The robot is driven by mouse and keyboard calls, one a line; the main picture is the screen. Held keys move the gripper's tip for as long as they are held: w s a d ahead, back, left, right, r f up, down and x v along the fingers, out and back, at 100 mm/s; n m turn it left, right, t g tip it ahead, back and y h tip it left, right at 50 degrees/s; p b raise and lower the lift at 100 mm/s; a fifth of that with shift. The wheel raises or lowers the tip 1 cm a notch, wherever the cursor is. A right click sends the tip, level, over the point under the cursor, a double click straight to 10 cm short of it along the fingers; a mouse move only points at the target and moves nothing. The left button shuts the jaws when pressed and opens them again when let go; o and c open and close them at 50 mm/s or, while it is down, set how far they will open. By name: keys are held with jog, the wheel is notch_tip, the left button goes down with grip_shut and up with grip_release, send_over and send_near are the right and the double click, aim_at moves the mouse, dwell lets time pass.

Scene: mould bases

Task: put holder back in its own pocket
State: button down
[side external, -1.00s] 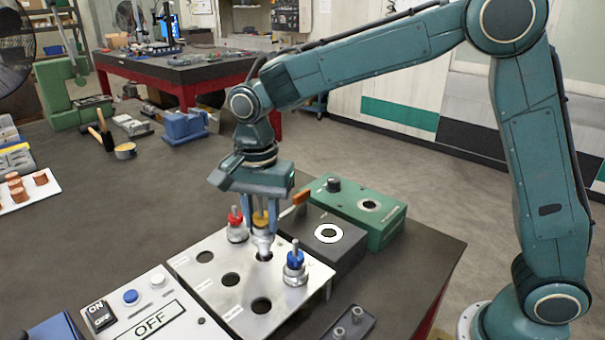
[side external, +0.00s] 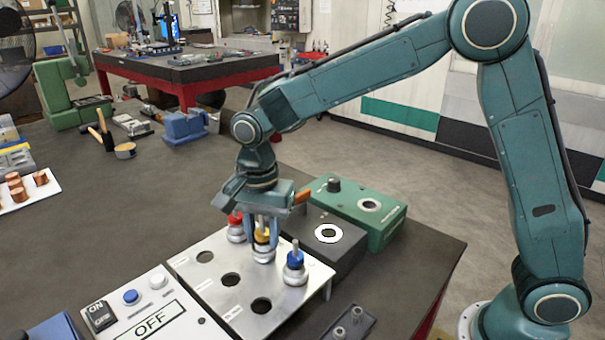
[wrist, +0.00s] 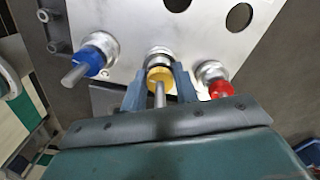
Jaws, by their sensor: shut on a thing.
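My gripper (side external: 263,236) points down over the metal plate (side external: 215,305). Its fingers are shut on the yellow-collared holder (side external: 261,237), which stands upright in the back row between two other holders. In the wrist view the fingers flank the yellow holder (wrist: 159,78). Its lower silver part is at the plate surface; the pocket under it is hidden, so how deep it sits cannot be told. A red-collared holder (side external: 235,228) stands to its left and a blue-collared holder (side external: 294,263) to its right, both upright in the plate.
Empty round holes (side external: 231,280) show in the plate's front row. A dark block with a white ring (side external: 328,233) and a green box (side external: 369,206) stand close behind on the right. A white OFF panel (side external: 160,318) adjoins the left.

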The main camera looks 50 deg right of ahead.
jog(key=c, duration=1)
grip_release()
jog(key=shift+r, duration=0.1)
notch_tip(320, 180, up, 14)
jog(key=shift+f, duration=0.15)
